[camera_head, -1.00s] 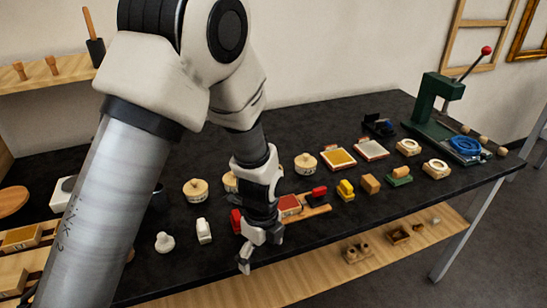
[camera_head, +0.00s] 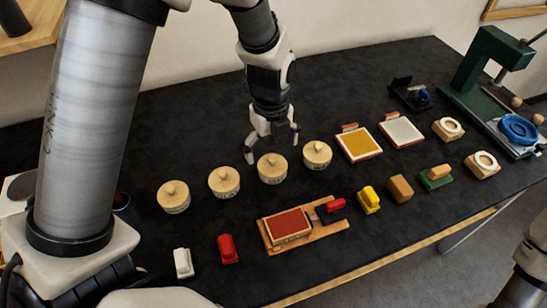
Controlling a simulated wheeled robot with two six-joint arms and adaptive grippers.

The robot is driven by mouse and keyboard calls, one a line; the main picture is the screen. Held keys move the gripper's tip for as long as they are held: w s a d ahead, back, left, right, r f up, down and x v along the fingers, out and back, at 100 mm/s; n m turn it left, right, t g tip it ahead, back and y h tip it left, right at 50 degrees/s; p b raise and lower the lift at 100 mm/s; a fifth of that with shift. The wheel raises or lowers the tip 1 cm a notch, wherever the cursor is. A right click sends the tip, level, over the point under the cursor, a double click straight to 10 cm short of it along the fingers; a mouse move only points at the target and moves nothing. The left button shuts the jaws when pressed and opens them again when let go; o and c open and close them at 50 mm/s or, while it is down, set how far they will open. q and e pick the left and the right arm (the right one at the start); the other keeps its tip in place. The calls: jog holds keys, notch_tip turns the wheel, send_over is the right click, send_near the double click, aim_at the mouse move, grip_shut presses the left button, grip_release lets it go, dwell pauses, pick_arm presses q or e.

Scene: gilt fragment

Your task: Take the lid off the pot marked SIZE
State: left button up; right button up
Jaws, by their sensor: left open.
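Four small round pots with pale wooden knobbed lids stand in a slanting row on the black table: a far-left pot (camera_head: 173,198), a second pot (camera_head: 224,183), a third pot (camera_head: 272,169) and a far-right pot (camera_head: 317,155). All lids are on. Their dark markings are too small to read, so I cannot tell which is marked SIZE. My left gripper (camera_head: 272,147) points down with its fingers apart and empty, just behind and above the third pot's lid knob. I cannot tell whether it touches. My right gripper is not in view.
In front lie a red pad on a wooden board (camera_head: 288,225), a red block (camera_head: 228,249), a white block (camera_head: 183,263) and a yellow block (camera_head: 369,200). A gold tray (camera_head: 359,143) and a green press (camera_head: 490,75) stand to the right. Table behind the pots is clear.

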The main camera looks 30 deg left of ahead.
aim_at(272, 159)
pick_arm(q)
jog(key=f, duration=0.5)
jog(key=shift+w+a, duration=0.15)
jog(key=shift+w, duration=0.25)
jog(key=shift+s+r, duration=0.15)
jog(key=shift+s, duration=0.1)
jog(key=shift+c, duration=1.1)
jog(key=shift+s, duration=0.1)
jog(key=c, duration=1)
jog(key=shift+c, duration=0.2)
